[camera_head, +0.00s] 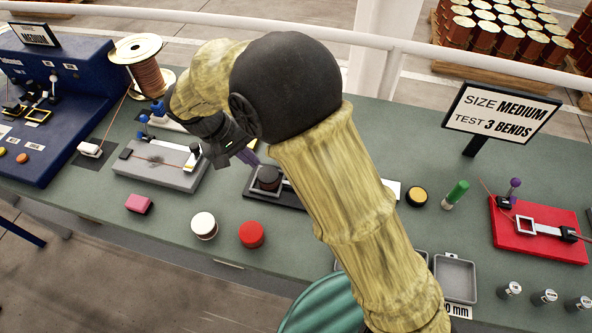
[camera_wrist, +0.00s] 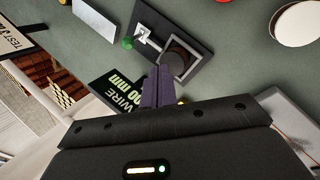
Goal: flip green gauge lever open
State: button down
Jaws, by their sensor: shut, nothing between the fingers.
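A black gauge block (camera_head: 292,200) sits mid-table, partly hidden behind my arm in the head view. In the wrist view the black block (camera_wrist: 197,30) carries a pale metal lever (camera_wrist: 150,38) and a grey square frame around a dark round part (camera_wrist: 181,55). A green knob (camera_wrist: 127,43) shows at the lever's outer end. My gripper (camera_wrist: 157,72) is shut and empty, its purple fingers beside the block's near edge in the wrist view. Contact cannot be told. In the head view my gripper (camera_head: 246,158) is left of the block; the green knob is hidden there.
A black wire sign (camera_wrist: 118,88) with green writing stands close to my fingers. White (camera_head: 204,225) and red (camera_head: 251,234) round pieces lie in front. A grey fixture (camera_head: 160,168) is left; a red fixture (camera_head: 540,232) is right.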

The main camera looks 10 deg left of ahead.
jog(key=p+x, duration=0.2)
jog(key=x, duration=0.7)
jog(key=shift+d+f, duration=0.15)
jog(key=shift+d, duration=0.15)
jog(key=d, duration=0.1)
jog(key=w+d+p, duration=0.1)
jog(key=d+p, duration=0.1)
jog(key=shift+w, duration=0.25)
jog(key=shift+d, duration=0.3)
jog(key=shift+w, duration=0.15)
